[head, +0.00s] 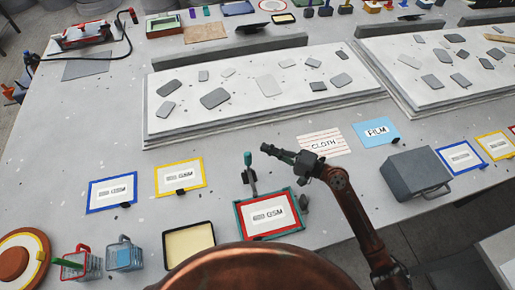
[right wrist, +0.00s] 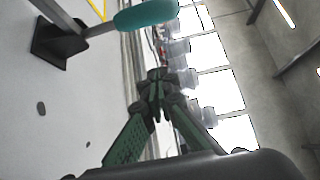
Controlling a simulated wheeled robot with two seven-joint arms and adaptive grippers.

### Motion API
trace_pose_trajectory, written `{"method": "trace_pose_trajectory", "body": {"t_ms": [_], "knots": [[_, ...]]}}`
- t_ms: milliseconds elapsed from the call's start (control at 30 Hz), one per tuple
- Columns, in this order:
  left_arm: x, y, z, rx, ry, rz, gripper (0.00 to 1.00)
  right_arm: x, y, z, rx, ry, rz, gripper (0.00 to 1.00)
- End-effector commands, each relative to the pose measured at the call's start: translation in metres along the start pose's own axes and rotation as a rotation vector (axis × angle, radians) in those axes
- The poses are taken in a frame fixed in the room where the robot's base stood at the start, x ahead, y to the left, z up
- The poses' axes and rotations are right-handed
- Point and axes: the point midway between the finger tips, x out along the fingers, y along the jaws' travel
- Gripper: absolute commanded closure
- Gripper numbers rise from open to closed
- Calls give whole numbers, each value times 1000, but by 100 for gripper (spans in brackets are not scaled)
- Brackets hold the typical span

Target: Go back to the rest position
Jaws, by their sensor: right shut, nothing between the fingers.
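My right gripper (head: 276,151) reaches in from the lower right in the head view, raised over the table and pointing left. It also shows in the right wrist view (right wrist: 154,80), where its green fingers meet at the tips with nothing between them. A teal-handled tool (head: 248,160) stands upright on a dark base just left of the gripper tips. In the right wrist view its teal handle (right wrist: 147,15) is close ahead of the fingers, with a visible gap. My left gripper is not in view.
A red-and-green framed GSM card (head: 268,214) lies below the gripper. A grey box (head: 416,173) stands to the right. CLOTH (head: 324,143) and FILM (head: 376,132) cards lie behind the arm. A mould panel (head: 240,112) with grey pieces lies behind. A cream tray (head: 189,244) is at the front.

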Motion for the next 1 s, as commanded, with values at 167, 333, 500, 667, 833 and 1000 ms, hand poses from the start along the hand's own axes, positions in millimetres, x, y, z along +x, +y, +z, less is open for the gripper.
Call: {"method": "trace_pose_trajectory", "body": {"t_ms": [167, 333, 500, 667, 833, 1000], "knots": [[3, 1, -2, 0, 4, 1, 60, -33, -1, 2, -2, -6, -1, 100], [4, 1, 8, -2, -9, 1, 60, -54, -2, 2, -1, -6, -3, 100], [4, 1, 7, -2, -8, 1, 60, -62, -2, 2, -2, -5, -3, 100], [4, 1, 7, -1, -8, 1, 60, -62, -3, 2, -2, -5, -3, 100], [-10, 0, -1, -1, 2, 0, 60, -62, -22, 2, -9, -5, -7, 100], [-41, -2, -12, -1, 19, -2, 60, -63, -62, 4, -23, -5, -13, 100]]}}
